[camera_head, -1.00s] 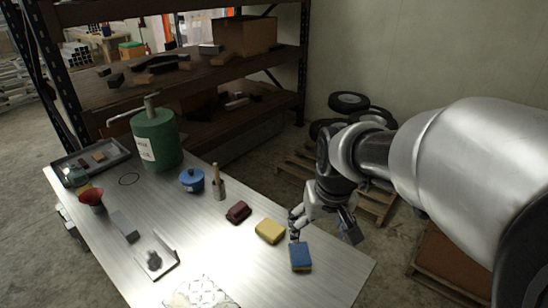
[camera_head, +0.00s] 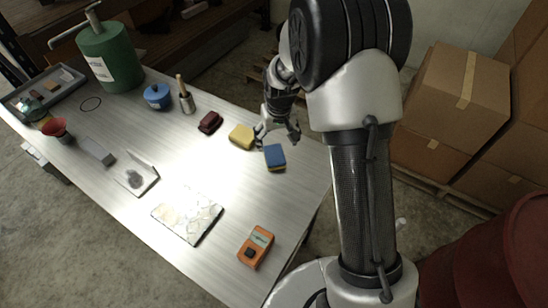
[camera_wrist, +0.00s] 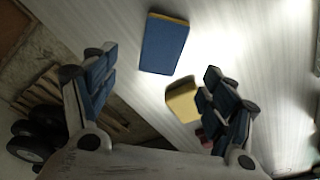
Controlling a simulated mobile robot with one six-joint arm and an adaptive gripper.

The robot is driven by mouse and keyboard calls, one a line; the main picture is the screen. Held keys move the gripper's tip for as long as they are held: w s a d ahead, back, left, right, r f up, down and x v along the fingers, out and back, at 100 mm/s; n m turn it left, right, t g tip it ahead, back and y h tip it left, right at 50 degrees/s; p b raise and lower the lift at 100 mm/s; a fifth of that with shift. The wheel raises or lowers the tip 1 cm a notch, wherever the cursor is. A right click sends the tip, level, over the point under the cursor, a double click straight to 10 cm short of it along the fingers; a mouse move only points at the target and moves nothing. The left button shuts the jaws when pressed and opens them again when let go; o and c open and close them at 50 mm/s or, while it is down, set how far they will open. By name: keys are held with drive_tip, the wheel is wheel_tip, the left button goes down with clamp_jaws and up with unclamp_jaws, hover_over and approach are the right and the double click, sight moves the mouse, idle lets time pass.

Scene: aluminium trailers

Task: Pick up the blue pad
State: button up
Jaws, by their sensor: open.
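The blue pad (camera_head: 275,156) lies flat on the metal table near its right end, with a thin yellow layer showing at its edge. It also shows in the wrist view (camera_wrist: 163,44), beyond the fingertips and between their lines. My gripper (camera_head: 277,138) is open and empty, just behind the pad in the head view. In the wrist view its two fingers (camera_wrist: 160,80) stand wide apart, with no contact on the pad. A yellow pad (camera_head: 242,136) lies to the left of the blue one, partly behind the right finger in the wrist view (camera_wrist: 181,101).
A dark red pad (camera_head: 210,122), a brush cup (camera_head: 187,103) and a blue pot (camera_head: 157,97) stand further left. An orange meter (camera_head: 256,246) and a patterned plate (camera_head: 187,217) lie nearer the front. The table (camera_head: 285,200) is bare in front of the blue pad.

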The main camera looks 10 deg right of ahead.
sight(274, 154)
drive_tip(key=f, duration=0.3)
drive_tip(key=w+f+b, duration=0.1)
drive_tip(key=f, duration=0.1)
drive_tip(key=f+b, duration=0.1)
drive_tip(key=f, duration=0.2)
drive_tip(key=shift+w+a+f, duration=0.15)
drive_tip(key=shift+w+f, duration=0.1)
drive_tip(key=shift+f, duration=0.1)
drive_tip(key=shift+c, duration=0.3)
drive_tip(key=c, duration=1.1)
drive_tip(key=shift+r, duration=0.15)
wheel_tip(274, 154, up, 20)
drive_tip(key=p, duration=0.4)
